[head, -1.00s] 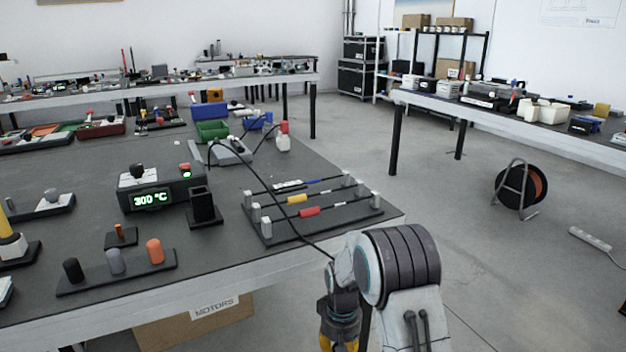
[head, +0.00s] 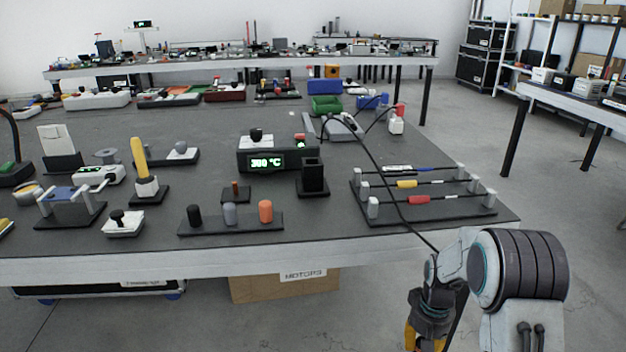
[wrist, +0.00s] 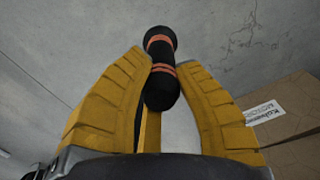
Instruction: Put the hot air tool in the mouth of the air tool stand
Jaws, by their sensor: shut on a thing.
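The hot air tool (wrist: 160,84) is a black cylinder with orange bands. My gripper (wrist: 163,62) is shut on it, with a yellow finger on each side in the wrist view. In the head view my gripper (head: 412,338) hangs low in front of the table's front edge, partly cut off by the bottom of the picture, and the tool cannot be made out there. The air tool stand (head: 313,178) is a black upright square holder on a flat base, open at the top. It stands on the table right of the station reading 300 °C (head: 266,160), up and left of my gripper.
A black cable (head: 377,178) runs from the back of the table over its front edge to my arm. A cable rack (head: 425,210) lies right of the stand. A board with three pegs (head: 230,223) lies front left. A cardboard box (head: 282,290) sits below the table.

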